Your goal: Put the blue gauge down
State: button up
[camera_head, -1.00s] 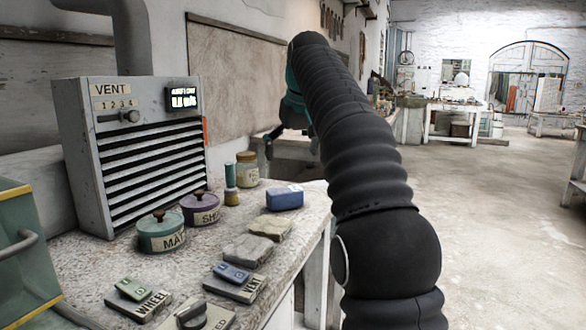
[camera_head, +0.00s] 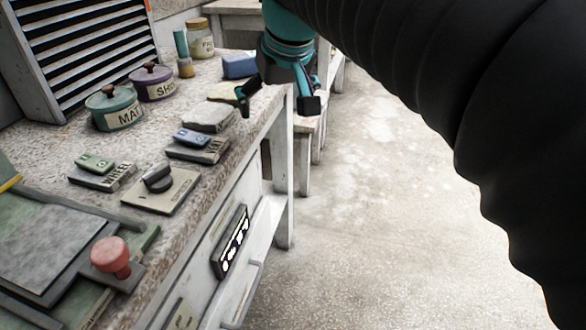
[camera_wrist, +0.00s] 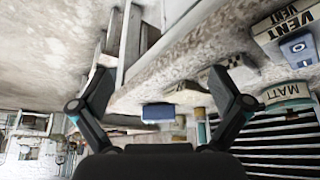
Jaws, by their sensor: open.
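The blue gauge (camera_head: 192,138) is a small blue block with a round mark, lying on the grey block labelled VENT (camera_head: 208,152) on the bench. It also shows in the wrist view (camera_wrist: 298,46) at the upper right, upside down. My gripper (camera_head: 278,98) is open and empty. In the head view it hangs at the bench's right edge, beyond the gauge and apart from it. In the wrist view my gripper (camera_wrist: 162,92) has its two fingers spread wide, with nothing between their tips.
A green gauge (camera_head: 95,163) lies on the WHEEL block. A dark knob (camera_head: 158,178) on a plate and a red knob (camera_head: 111,254) stand nearer. Lidded pots (camera_head: 117,106), jars and a blue box (camera_head: 240,65) stand farther back. Open floor lies right of the bench.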

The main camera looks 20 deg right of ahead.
jog(key=s+f, duration=1.4)
jog(key=f, duration=0.2)
jog(key=shift+s+f+m, duration=0.15)
jog(key=shift+f+m, duration=0.15)
jog(key=shift+f, duration=0.1)
